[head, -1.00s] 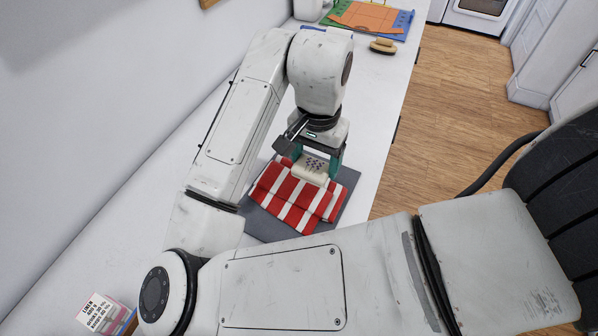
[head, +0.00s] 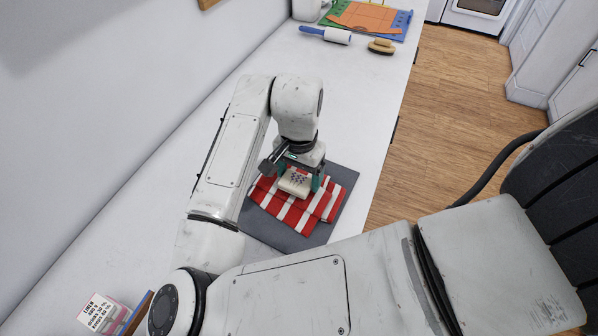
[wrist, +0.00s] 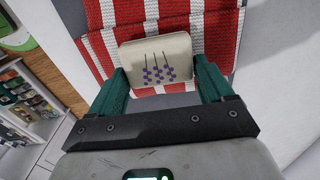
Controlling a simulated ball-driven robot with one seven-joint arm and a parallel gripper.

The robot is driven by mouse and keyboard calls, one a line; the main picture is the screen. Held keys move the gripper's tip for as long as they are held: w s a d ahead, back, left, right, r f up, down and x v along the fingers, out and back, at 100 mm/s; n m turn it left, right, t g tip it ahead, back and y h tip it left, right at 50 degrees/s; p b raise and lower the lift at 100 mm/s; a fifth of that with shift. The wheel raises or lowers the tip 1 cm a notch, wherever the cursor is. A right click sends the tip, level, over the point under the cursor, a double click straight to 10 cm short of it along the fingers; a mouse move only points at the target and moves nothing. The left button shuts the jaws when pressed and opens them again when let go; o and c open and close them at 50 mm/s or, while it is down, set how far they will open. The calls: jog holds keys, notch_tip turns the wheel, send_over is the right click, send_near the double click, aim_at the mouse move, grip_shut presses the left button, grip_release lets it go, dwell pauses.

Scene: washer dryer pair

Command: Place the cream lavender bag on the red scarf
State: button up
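The cream lavender bag (head: 293,185), with purple lavender sprigs printed on it, is between the green fingers of my gripper (head: 299,182). In the wrist view the fingers of my gripper (wrist: 163,78) press against both sides of the bag (wrist: 157,63). The red scarf (head: 298,212) with white stripes lies folded under the bag; it also fills the top of the wrist view (wrist: 216,32). The bag is over the scarf's upper middle. I cannot tell whether its underside touches the scarf.
A dark grey mat (head: 280,236) lies under the scarf on the white counter (head: 357,102). A lint roller (head: 336,35), a wooden brush (head: 382,46) and a blue and green board (head: 400,22) are at the far end. A small labelled box (head: 97,312) is at bottom left. The wall bounds the left.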

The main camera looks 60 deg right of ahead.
aim_at(300, 177)
jog(key=o, duration=0.3)
notch_tip(300, 177, up, 12)
dwell(0.6)
jog(key=shift+s, duration=0.1)
dwell(0.5)
